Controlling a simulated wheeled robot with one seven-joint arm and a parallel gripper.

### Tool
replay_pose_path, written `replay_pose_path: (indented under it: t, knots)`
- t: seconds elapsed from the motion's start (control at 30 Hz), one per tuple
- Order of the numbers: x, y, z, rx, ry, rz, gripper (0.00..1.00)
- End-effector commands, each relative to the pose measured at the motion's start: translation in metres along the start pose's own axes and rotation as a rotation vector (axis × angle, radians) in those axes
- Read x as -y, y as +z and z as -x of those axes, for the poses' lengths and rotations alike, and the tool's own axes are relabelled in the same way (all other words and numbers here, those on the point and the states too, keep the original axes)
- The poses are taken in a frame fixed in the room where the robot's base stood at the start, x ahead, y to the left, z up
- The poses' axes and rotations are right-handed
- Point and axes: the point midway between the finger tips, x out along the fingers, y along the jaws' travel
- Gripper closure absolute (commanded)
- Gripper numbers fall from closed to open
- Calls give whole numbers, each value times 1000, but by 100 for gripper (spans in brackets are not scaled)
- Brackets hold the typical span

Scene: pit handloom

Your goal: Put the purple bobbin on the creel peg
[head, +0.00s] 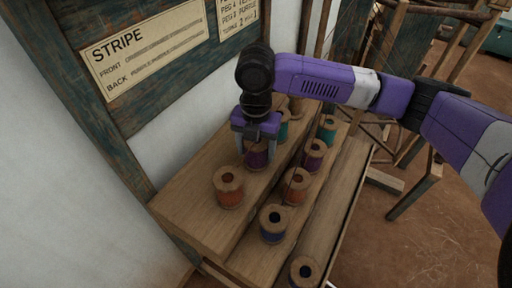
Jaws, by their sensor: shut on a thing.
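My gripper (257,148) points down over the upper wooden step and is shut on a purple bobbin (257,156), one finger on each side. The bobbin is upright, at or just above the step; I cannot tell whether it touches. It stands in line between an orange bobbin (228,187) and a teal bobbin (283,127). The gripper hides its top, and no bare peg is clearly seen under it. A second purple bobbin (313,156) stands on the lower step to the right.
The lower step (246,262) also holds a teal bobbin (327,130), an orange bobbin (295,187) and a blue bobbin (273,224). Another dark-holed bobbin (303,272) is at the bottom edge. A STRIPE card (148,46) hangs on the board behind. Wooden frames stand at right.

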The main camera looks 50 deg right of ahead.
Motion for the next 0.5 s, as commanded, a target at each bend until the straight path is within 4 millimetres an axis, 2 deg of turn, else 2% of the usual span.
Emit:
replay_pose_path:
  t: [0.33,0.37,0.47,0.5]
  knots:
    - [0,0,-3,0,0,0,80]
    - [0,0,-3,0,0,0,34]
    - [0,0,-3,0,0,0,14]
    - [0,0,-3,0,0,0,10]
